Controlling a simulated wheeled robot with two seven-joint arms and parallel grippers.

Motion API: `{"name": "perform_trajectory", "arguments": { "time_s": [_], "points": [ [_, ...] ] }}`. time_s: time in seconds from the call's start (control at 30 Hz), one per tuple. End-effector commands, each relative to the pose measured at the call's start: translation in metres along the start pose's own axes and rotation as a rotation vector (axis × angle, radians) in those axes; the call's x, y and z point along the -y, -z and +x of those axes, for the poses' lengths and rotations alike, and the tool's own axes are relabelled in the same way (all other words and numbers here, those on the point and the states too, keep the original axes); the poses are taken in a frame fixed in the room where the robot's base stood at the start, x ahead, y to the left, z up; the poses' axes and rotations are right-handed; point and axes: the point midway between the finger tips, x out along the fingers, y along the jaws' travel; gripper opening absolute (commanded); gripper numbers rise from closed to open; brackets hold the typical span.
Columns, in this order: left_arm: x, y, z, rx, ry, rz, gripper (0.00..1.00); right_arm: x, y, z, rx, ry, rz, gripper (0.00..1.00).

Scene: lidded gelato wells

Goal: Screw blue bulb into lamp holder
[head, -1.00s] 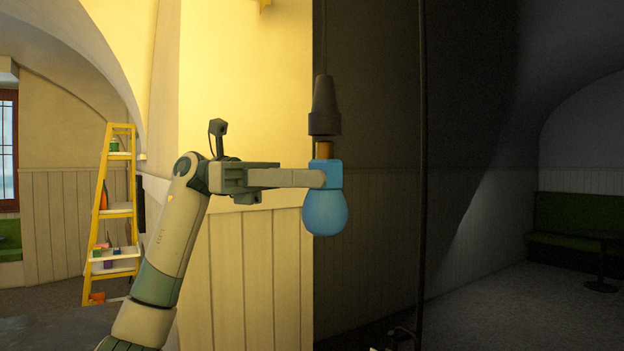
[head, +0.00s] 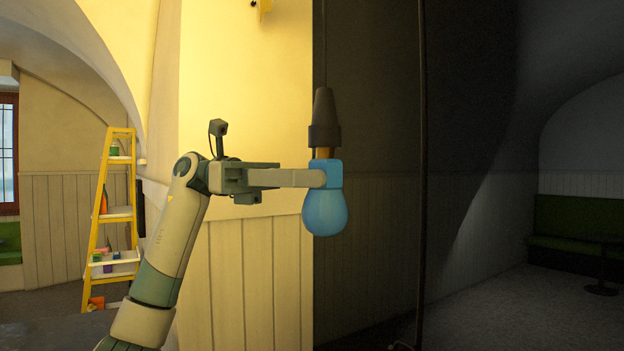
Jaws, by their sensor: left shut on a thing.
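The blue bulb (head: 324,213) hangs upright in the middle of the head view, its glass pointing down and its brass-coloured base (head: 323,153) pointing up. My left gripper (head: 325,176) is shut on the bulb at its blue neck. The black lamp holder (head: 324,122) hangs from a thin cord directly above the bulb. The top of the brass base meets the holder's lower rim; only a short piece of it shows below. I cannot tell whether its thread has caught. My right gripper is not in view.
A yellow stepladder (head: 104,215) with bottles and small items on its trays stands at the left. A dark vertical pole (head: 422,180) stands right of the bulb. A green bench (head: 575,230) and small dark table (head: 602,270) are at the far right. Floor there is clear.

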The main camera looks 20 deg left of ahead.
Motion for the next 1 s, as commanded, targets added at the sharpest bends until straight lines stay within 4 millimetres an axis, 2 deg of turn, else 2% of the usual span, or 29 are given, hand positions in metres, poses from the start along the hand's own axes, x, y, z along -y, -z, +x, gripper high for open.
{"name": "perform_trajectory", "arguments": {
  "time_s": [0.83, 1.0],
  "points": [
    [0.0, -0.015, 0.0, 0.0, -0.001, 0.001, 0.18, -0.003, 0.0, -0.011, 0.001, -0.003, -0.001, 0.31],
    [0.002, -0.014, -0.001, -0.003, -0.057, 0.001, 0.18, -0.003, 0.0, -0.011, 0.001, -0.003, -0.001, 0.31]
  ]
}}
